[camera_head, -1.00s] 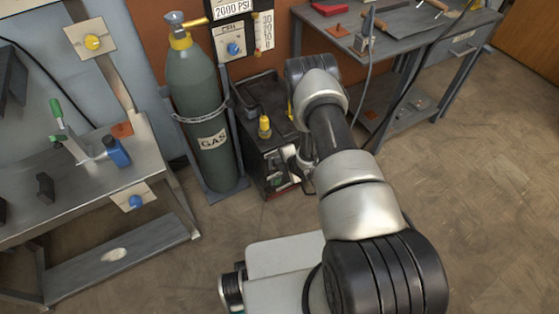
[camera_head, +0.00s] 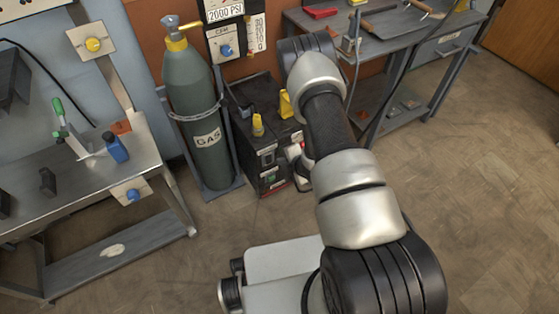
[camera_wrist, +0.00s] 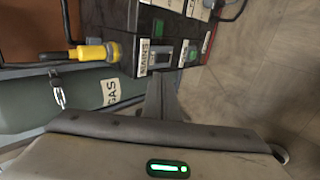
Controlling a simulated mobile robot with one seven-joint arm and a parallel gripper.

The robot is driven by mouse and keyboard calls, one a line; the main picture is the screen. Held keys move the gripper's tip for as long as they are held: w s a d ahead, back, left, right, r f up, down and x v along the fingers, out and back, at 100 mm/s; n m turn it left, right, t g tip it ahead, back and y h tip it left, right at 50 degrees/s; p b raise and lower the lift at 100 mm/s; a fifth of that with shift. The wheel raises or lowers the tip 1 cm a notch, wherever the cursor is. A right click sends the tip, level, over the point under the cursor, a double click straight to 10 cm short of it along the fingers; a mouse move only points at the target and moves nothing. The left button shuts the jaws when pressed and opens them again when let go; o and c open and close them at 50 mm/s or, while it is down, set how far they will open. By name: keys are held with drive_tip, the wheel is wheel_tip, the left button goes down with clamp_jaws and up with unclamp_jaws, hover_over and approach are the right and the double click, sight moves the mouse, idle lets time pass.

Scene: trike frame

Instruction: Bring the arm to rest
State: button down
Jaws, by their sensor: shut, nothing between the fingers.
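My arm (camera_head: 350,190) reaches from the lower right of the head view up toward the back wall. Its far joint bends down beside the black welding machine. My gripper's end is mostly hidden behind the arm there. In the wrist view my gripper (camera_wrist: 165,82) shows as dark fingers close together above the pale hand with a green light. The fingers are shut with nothing between them. Beyond them are the black machine and the gas cylinder; I cannot tell how far off they are.
The black machine (camera_head: 262,160) with yellow plugs stands beside the green gas cylinder (camera_head: 200,120). A metal table (camera_head: 75,200) with a blue bottle (camera_head: 116,148) is at left. A workbench (camera_head: 395,40) with tools is behind the arm. The floor at right is clear.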

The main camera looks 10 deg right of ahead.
drive_tip(key=shift+v, duration=0.8)
drive_tip(key=shift+w+r, duration=0.1)
